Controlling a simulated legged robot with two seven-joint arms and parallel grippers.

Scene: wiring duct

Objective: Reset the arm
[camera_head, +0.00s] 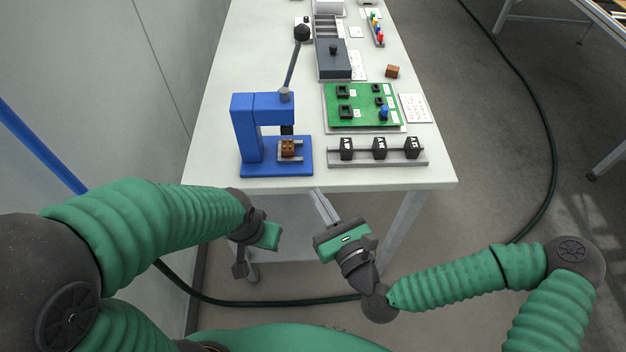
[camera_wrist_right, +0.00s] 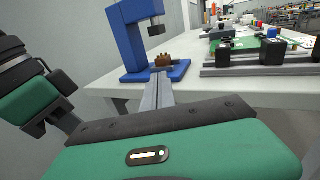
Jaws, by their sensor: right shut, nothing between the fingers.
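My right gripper (camera_head: 325,208) is shut and empty, in front of the table's near edge and below its top, with its fingers pointing toward the table. In the right wrist view its closed fingers (camera_wrist_right: 157,92) point toward the blue press. My left gripper (camera_head: 268,237) is in front of the table at the left, beside the right one. It also shows at the left edge of the right wrist view (camera_wrist_right: 40,100). Its fingers are not clear enough to tell their opening. Neither gripper touches anything on the table.
A blue lever press (camera_head: 245,135) with a brown block (camera_head: 288,148) stands at the table's near left. A grey rail with black blocks (camera_head: 379,148) lies at the near right, a green board (camera_head: 350,118) behind it. The white table's (camera_head: 215,105) near edge faces me.

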